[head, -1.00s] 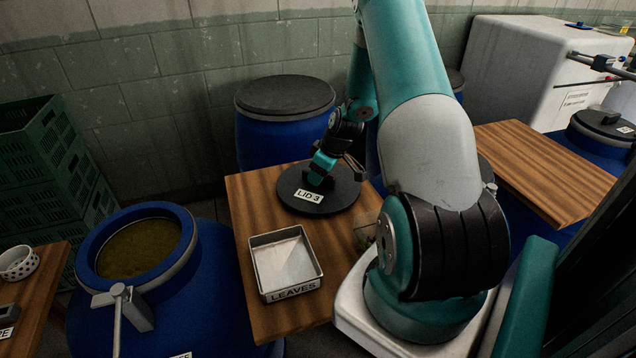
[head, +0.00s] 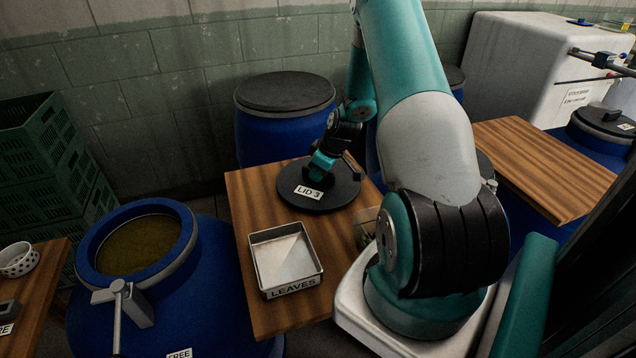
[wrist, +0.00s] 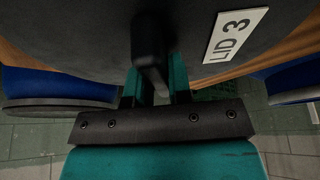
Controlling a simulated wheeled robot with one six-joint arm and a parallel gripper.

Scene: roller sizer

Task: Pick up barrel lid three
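Barrel lid three (head: 335,197) is a round black disc with a white "LID 3" label, lying on the wooden table near its back edge. In the wrist view the lid (wrist: 80,35) fills the upper part, label at right, with a dark handle (wrist: 150,50) standing out from it. My gripper (head: 322,165) is over the lid from above. Its two teal fingers (wrist: 157,85) lie one on each side of the handle, close against it, and look shut on it. In the head view the gripper and wrist hide most of the handle.
A metal tray labelled "LEAVES" (head: 286,262) stands in front of the lid. A clear container (head: 366,228) sits to the right by my arm. An open blue barrel (head: 190,240) is at left; a covered blue barrel (head: 285,140) stands behind the table.

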